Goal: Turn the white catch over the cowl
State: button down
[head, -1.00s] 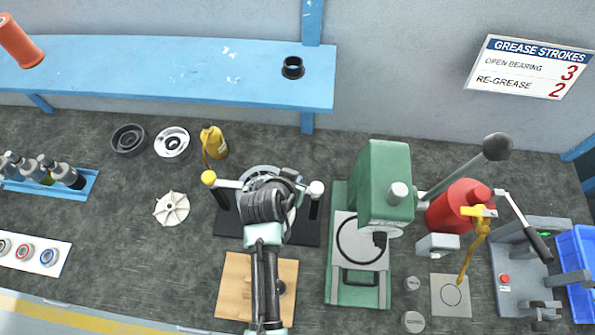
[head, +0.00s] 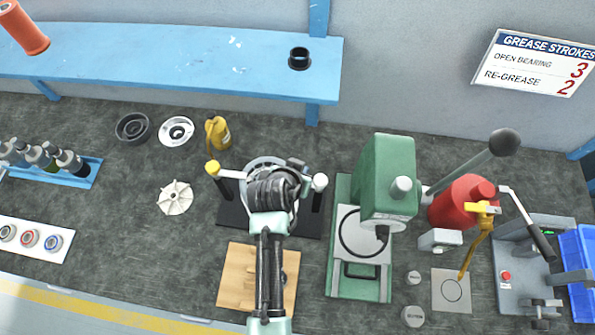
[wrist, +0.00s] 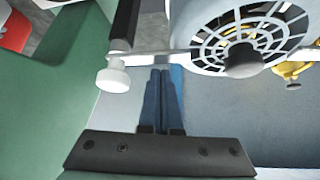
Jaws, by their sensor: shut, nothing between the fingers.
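The white catch has a white round knob (head: 320,181) at the right of the blower in the head view. In the wrist view its knob (wrist: 113,80) is left of my fingers, with a thin arm running right towards the cowl. The cowl (wrist: 245,32), a round slotted grille with a dark centre, is at the upper right of the wrist view. My gripper (wrist: 163,72) is shut and empty, its blue fingertips close to the catch arm. I cannot tell whether they touch it. In the head view my arm hides the fingers and much of the cowl.
A yellow-knobbed catch (head: 212,168) is on the blower's left. The green press (head: 388,180) stands close on the right. A wooden board (head: 235,275) lies in front.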

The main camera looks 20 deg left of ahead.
jog(key=b+v, duration=0.1)
jog(key=v, duration=1.2)
jog(key=shift+b, duration=0.35)
jog(key=w+d+r+t+y+b, duration=0.1)
jog(key=w+r+t, duration=0.25)
jog(key=r, duration=0.65)
jog(key=w+d+r+t+b, duration=0.1)
jog(key=w+r+t, duration=0.25)
jog(key=r, duration=0.55)
jog(key=w+d+r+t+y, duration=0.1)
jog(key=w+d+r+t, duration=0.3)
jog(key=r, duration=0.6)
jog(key=s+d+r+t, duration=0.1)
jog(key=s+r+t, duration=0.2)
jog(key=r, duration=0.5)
jog(key=s+d+r+t+h+b, duration=0.1)
jog(key=s+d+r+t, duration=0.1)
jog(key=r, duration=0.6)
jog(key=s+d+r+t+b, duration=0.1)
jog(key=s+d+r+t, duration=0.1)
jog(key=r, duration=0.7)
jog(key=s+t, duration=0.1)
jog(key=s, duration=0.1)
jog(key=shift+s+d+n+t+h, duration=0.15)
jog(key=shift+s+n+t+h, duration=0.15)
jog(key=shift+s, duration=0.05)
